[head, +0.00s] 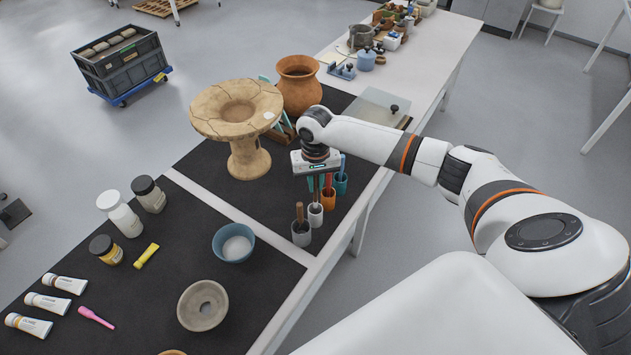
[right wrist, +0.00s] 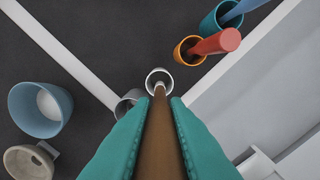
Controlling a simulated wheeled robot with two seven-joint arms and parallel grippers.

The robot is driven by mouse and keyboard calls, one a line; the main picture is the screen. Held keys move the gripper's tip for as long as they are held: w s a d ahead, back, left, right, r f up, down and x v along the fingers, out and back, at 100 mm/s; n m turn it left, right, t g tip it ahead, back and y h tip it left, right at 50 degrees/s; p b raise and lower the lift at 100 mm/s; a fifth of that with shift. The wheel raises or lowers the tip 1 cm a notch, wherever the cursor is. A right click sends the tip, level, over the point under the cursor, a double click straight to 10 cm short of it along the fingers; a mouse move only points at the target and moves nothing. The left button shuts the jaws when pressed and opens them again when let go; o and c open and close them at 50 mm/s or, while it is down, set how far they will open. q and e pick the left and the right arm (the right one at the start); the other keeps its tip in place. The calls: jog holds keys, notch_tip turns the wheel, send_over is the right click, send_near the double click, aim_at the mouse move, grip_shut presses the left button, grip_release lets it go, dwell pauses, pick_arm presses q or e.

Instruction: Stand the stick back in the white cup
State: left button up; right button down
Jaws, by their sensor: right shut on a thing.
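My right gripper (head: 315,180) is shut on a brown stick (right wrist: 160,140), held between its teal fingers. The stick's pale far end overlaps the near part of the white cup's mouth in the right wrist view. The white cup (head: 316,216) stands upright on the dark mat, below my right gripper; it also shows in the right wrist view (right wrist: 150,82). I cannot tell whether the stick's end is inside the cup or just above it. My left gripper is not in view.
A grey cup (head: 301,237) with a brown stick stands close beside the white cup. An orange cup (head: 328,199) and a teal cup (head: 341,185) hold handled tools behind it. A blue bowl (head: 226,250) sits left. A cracked pedestal vessel (head: 248,160) stands further back.

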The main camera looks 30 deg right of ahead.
aim_at(315, 197)
jog(key=shift+f+b, duration=1)
jog(key=shift+f, duration=2.2)
jog(key=c, duration=1.3)
grip_release()
jog(key=shift+c, duration=0.2)
notch_tip(315, 197, up, 12)
jog(key=shift+r+b, duration=0.1)
jog(key=shift+b, duration=0.45)
